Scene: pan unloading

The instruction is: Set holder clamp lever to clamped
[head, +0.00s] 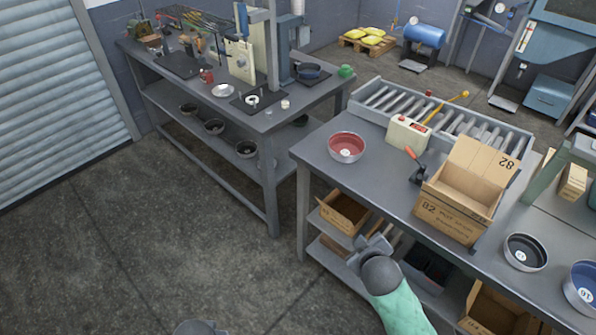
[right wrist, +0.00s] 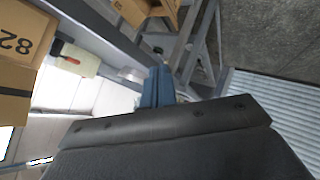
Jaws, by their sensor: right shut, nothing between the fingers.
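The clamp lever has an orange handle (head: 411,154) that slopes up to the left from a small dark clamp (head: 418,174). The clamp sits on the workbench at the left side of the open cardboard box marked 82 (head: 450,214). A small red-orange piece (right wrist: 58,46) near the box in the right wrist view may be the handle. My right gripper (head: 372,245) is shut and empty in front of the bench edge, apart from the lever. Its fingers (right wrist: 156,88) are together in the right wrist view. The left gripper's fingers are not seen; a grey rounded part of mine shows at the bottom edge.
A red pan (head: 346,148) and a cream control box (head: 408,136) stand left of the clamp. A roller conveyor (head: 385,101) runs behind. A dark pan (head: 525,252) and a blue pan (head: 582,287) stand right. Boxes fill the lower shelf near my right gripper.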

